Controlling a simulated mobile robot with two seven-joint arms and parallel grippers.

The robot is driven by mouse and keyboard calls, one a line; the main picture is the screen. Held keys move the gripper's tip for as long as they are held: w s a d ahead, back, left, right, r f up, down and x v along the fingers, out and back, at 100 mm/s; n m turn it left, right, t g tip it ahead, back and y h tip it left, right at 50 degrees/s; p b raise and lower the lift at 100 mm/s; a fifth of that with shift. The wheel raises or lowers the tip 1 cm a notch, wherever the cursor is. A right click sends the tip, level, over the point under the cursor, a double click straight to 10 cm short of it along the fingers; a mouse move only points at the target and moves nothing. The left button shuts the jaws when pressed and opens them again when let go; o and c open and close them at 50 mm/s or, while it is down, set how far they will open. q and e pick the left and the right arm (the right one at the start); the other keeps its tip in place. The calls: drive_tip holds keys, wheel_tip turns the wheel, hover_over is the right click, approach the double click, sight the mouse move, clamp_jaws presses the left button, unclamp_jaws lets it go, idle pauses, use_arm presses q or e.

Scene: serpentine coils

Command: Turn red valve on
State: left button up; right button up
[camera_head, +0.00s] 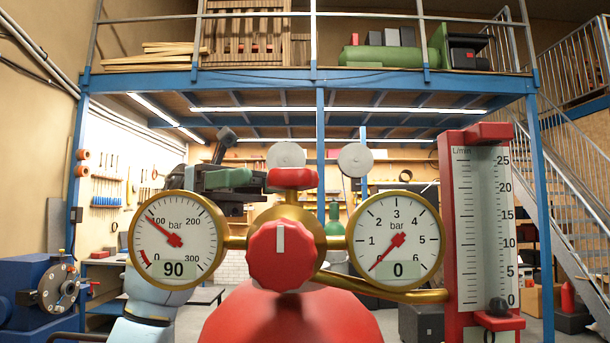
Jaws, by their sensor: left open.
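A red cylinder (290,320) stands front centre with a brass regulator (333,230) on top. A red valve handle (293,179) sits at the top of the brass body. Below it, facing me, is a round red knob (278,256) with a white stripe upright at its top. The left gauge (176,241) reads 90 bar and the right gauge (397,240) reads 0 bar. My left gripper (236,172), dark with a green part, is open just left of the valve handle; I cannot tell whether they touch. My left arm is partly hidden behind the left gauge. My right gripper is out of view.
A red-framed flow meter (480,220) stands upright at the right, joined by a brass pipe (390,293). Blue machinery (35,290) is at the far left. A blue-framed mezzanine (310,82) and a metal staircase (575,190) are behind.

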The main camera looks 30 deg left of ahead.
sight(312, 177)
use_arm(q)
drive_tip(key=d, duration=0.3)
drive_tip(key=s+d+p, duration=0.1)
drive_tip(key=d, duration=0.1)
drive_tip(key=shift+s+d+r, duration=0.1)
drive_tip(key=shift+s+d, duration=0.1)
drive_tip(key=shift+d, duration=0.75)
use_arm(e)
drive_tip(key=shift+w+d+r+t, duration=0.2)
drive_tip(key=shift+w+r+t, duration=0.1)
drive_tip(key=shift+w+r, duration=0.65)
use_arm(q)
drive_tip(key=c, duration=1)
